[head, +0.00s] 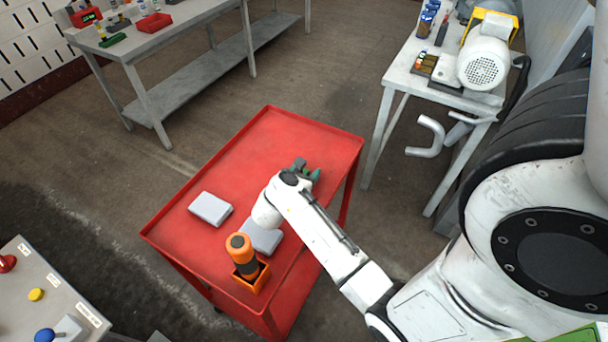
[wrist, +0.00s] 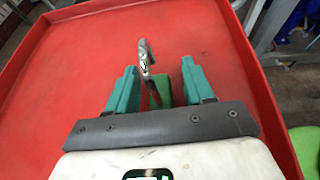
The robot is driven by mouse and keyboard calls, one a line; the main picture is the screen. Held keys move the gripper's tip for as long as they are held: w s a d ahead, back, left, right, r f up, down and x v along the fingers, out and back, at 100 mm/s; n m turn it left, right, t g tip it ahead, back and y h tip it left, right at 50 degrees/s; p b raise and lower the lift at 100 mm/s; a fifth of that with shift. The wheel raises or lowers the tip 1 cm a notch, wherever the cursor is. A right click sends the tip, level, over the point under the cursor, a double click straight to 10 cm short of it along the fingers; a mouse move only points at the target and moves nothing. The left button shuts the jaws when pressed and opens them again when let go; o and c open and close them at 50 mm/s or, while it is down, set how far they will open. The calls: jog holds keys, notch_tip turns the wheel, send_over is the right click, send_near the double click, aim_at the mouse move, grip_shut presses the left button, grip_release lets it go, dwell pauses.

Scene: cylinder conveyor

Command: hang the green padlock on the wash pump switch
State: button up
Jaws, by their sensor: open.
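The green padlock (wrist: 162,90) shows in the wrist view, with its metal shackle (wrist: 146,58) pointing away from me. My gripper (wrist: 160,72) is open, with one teal finger on each side of the padlock. A gap shows beside the padlock; contact with the right finger is unclear. In the head view my gripper (head: 305,170) is low over the far right part of the red cart, and the padlock cannot be told from the fingers. A grey panel (head: 30,300) at the lower left carries red, yellow and blue controls. Its labels are too small to read, so I cannot tell which is the wash pump switch.
The red cart (head: 265,150) also holds two grey boxes, one (head: 210,208) left of my arm and one (head: 262,238) partly behind it, and an orange-and-black tool in an orange holder (head: 250,278). Benches stand at back left and right. The cart's far end is clear.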

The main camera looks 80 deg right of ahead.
jog(key=shift+d+f, duration=0.15)
jog(key=shift+d, duration=0.05)
jog(key=shift+c, duration=0.4)
grip_shut()
